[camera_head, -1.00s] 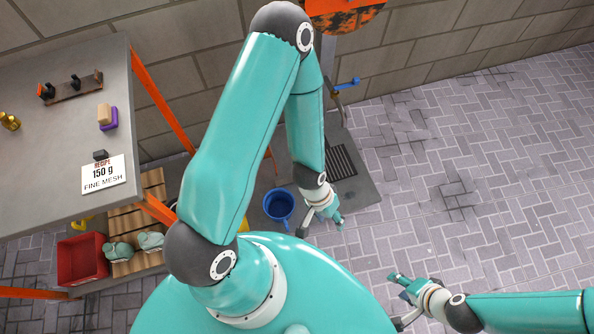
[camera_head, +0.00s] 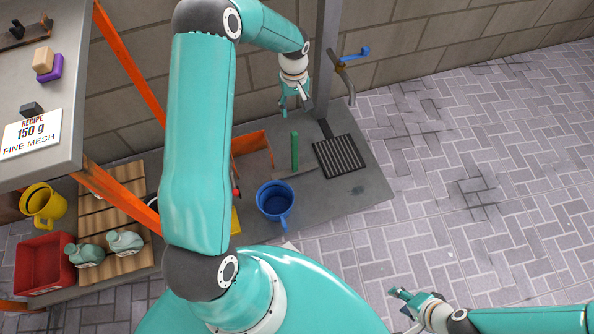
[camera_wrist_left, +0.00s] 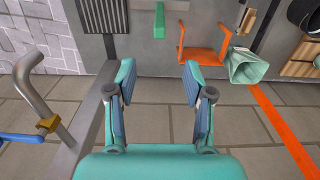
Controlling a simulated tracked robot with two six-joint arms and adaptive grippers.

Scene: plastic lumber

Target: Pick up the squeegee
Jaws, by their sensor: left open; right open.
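In the left wrist view the green bar (camera_wrist_left: 159,21) shows at the top, in line with the gap between my fingers. My left gripper (camera_head: 294,102) is open and empty, beyond the green bar on its wall side and apart from it. Its two fingers also show spread in the left wrist view (camera_wrist_left: 159,78). My right gripper (camera_head: 402,301) is open and empty, low over the paved floor.
An orange frame (camera_head: 253,144) stands left of the green bar, and a black drain grate (camera_head: 340,157) lies right of it. A blue bucket (camera_head: 274,199) is nearer me. The paved floor at right is clear.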

